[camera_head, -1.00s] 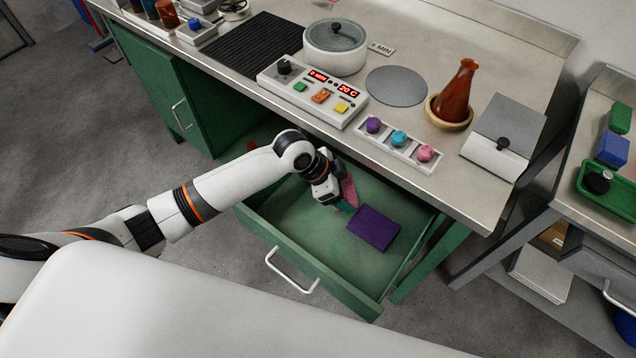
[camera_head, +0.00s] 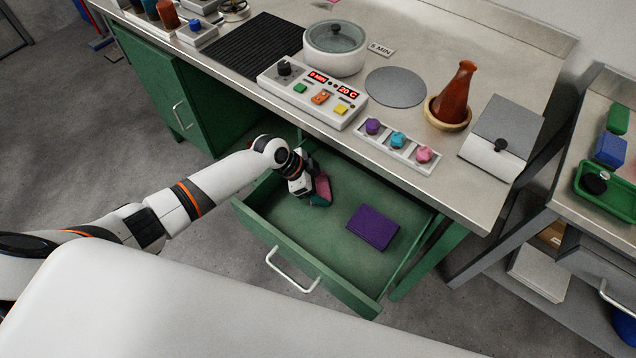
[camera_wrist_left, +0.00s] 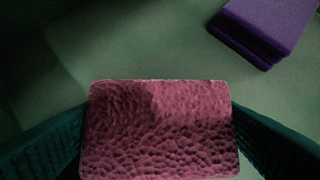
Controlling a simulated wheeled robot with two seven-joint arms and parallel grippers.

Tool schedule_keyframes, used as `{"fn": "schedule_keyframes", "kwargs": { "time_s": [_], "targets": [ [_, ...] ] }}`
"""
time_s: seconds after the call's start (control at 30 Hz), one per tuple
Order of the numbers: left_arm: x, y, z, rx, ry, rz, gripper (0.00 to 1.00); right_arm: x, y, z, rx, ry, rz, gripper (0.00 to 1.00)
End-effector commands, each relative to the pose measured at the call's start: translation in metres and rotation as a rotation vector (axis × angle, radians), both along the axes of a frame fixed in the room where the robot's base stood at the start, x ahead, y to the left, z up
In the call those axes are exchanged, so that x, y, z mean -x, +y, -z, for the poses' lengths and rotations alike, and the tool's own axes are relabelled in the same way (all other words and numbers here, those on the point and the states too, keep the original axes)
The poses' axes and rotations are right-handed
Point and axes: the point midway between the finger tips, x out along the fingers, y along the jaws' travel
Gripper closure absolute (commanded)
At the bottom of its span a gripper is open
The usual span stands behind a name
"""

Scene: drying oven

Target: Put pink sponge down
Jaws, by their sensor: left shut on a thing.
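The pink sponge (camera_head: 322,187) is held in my left gripper (camera_head: 318,198), low inside the open green drawer (camera_head: 345,272), toward its left side. In the left wrist view the sponge (camera_wrist_left: 160,130) fills the lower middle, with a dark green finger pressed to each side of it. I cannot tell whether its underside touches the drawer floor. My right gripper is not in view.
The steel worktop (camera_head: 470,75) overhangs the back of the drawer. The drawer floor between sponge and purple block is bare.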

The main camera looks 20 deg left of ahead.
Motion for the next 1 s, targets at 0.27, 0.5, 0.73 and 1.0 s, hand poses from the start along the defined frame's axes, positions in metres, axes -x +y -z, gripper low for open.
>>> {"fn": "schedule_keyframes", "kwargs": {
  "time_s": [0.27,0.5,0.73,1.0],
  "targets": [
    [0.000,0.000,0.003,0.000,0.000,0.000,0.44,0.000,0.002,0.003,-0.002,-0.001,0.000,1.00],
    [0.000,0.000,0.004,0.000,0.000,0.000,0.01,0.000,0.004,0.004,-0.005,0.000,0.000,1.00],
    [0.000,0.000,0.004,0.000,0.000,0.000,0.01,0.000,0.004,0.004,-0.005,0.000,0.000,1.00],
    [0.006,0.014,-0.018,-0.002,-0.003,0.000,0.01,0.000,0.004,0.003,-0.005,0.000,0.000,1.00]
  ]
}}
